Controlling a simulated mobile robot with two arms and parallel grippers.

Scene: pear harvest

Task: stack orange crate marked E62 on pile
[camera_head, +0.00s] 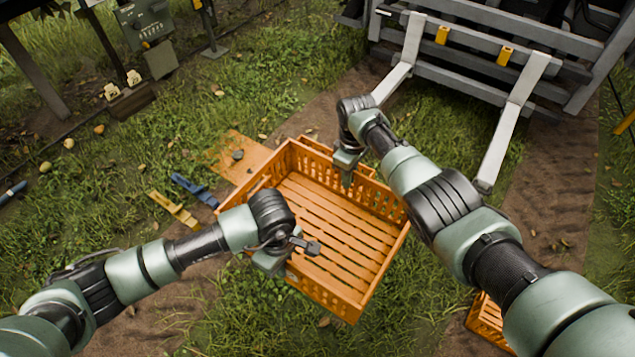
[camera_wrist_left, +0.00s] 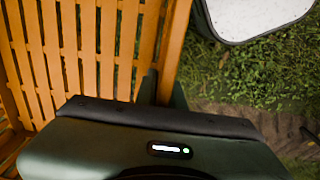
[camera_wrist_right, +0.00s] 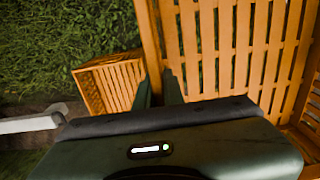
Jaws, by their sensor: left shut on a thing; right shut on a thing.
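An orange slatted crate (camera_head: 335,235) is held between my two grippers, empty and slightly tilted in the head view. No E62 mark is readable on it. My left gripper (camera_head: 284,252) is shut on its near-left wall; that wall shows between the fingers in the left wrist view (camera_wrist_left: 170,50). My right gripper (camera_head: 346,172) is shut on the opposite, far wall, also seen in the right wrist view (camera_wrist_right: 152,45).
Another orange crate (camera_head: 485,318) is partly hidden beneath my right arm. A flat orange panel (camera_head: 238,158) lies left of the held crate, near blue (camera_head: 194,188) and yellow (camera_head: 174,210) pieces. Pale forks (camera_head: 510,115) on a grey frame reach in from the top right.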

